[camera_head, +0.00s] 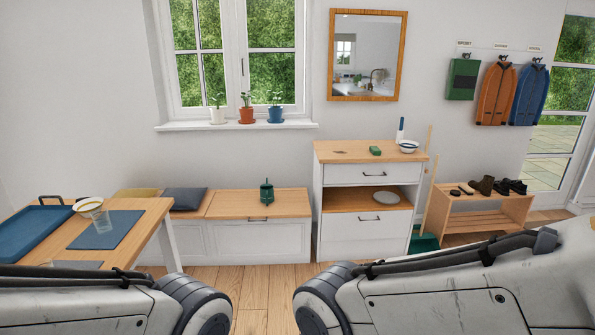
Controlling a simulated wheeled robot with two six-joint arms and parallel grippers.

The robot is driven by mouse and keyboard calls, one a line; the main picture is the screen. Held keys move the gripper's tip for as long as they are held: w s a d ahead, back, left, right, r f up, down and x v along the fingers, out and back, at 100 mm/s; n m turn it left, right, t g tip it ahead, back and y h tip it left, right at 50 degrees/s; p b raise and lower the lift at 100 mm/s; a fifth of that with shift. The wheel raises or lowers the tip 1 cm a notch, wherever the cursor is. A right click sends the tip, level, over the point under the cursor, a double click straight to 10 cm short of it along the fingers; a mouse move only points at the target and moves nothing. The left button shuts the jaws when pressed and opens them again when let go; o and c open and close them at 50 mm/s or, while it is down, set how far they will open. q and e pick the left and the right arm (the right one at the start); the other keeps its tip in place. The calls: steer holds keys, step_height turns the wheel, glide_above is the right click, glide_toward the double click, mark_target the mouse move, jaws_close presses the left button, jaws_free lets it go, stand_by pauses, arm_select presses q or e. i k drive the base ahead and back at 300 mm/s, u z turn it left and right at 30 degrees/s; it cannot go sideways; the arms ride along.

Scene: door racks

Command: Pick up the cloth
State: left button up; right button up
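I cannot single out a cloth for certain. A small green item (375,150), perhaps folded cloth or a sponge, lies on the white dresser (366,173) with a wooden top. A flat brown item (340,152) lies left of it, too small to identify. A flat dark blue mat (106,230) lies on the wooden table at the left. Both my arms show along the bottom edge, but neither gripper is in view.
A bench (258,204) bears a dark cushion (184,199) and a green can (266,191). A shoe rack (480,223) stands right. Open floor (252,283) lies between.

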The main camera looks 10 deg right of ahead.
mark_target(374, 150)
steer(key=z, duration=0.4)
steer(key=i, duration=1.9)
steer(key=z, duration=0.5)
steer(key=i, duration=3.05)
steer(key=u, duration=0.2)
